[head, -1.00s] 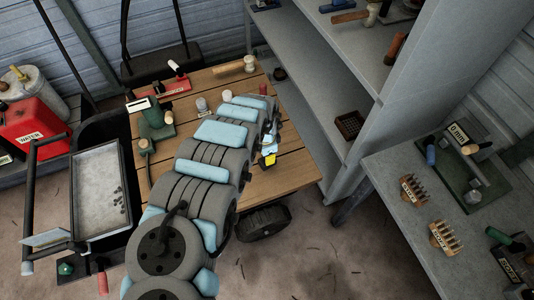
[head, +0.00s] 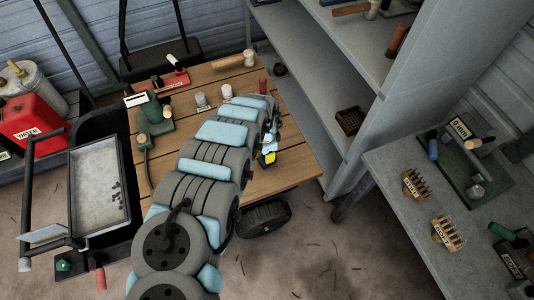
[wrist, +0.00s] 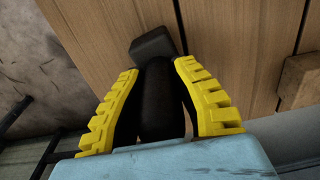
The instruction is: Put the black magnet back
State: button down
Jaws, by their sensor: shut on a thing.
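My gripper (wrist: 157,68) has yellow ribbed fingers closed on the two sides of the black magnet (wrist: 160,105) in the wrist view. The held thing has a dark body between the fingers and a dark grey block at its far end, over wooden planks. In the head view my gripper (head: 268,158) shows yellow at the right part of the wooden table (head: 290,172). The magnet cannot be made out there. Whether it touches the planks is unclear.
A green tool (head: 152,112), a red labelled stand (head: 172,82), a wooden-handled mallet (head: 233,61), a white jar (head: 200,100) and a red cylinder (head: 263,86) stand on the table. A grey shelf unit (head: 315,120) rises at the right. A metal tray (head: 97,190) lies left.

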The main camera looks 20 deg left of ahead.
jog(key=shift+f, duration=0.4)
jog(key=c, duration=0.9)
grip_release()
jog(key=shift+s+a+r, duration=0.1)
jog(key=shift+r, duration=2.6)
jog(key=shift+a+r, duration=0.1)
jog(key=shift+r, duration=2.6)
jog(key=shift+s+r, duration=0.1)
jog(key=shift+r, duration=0.45)
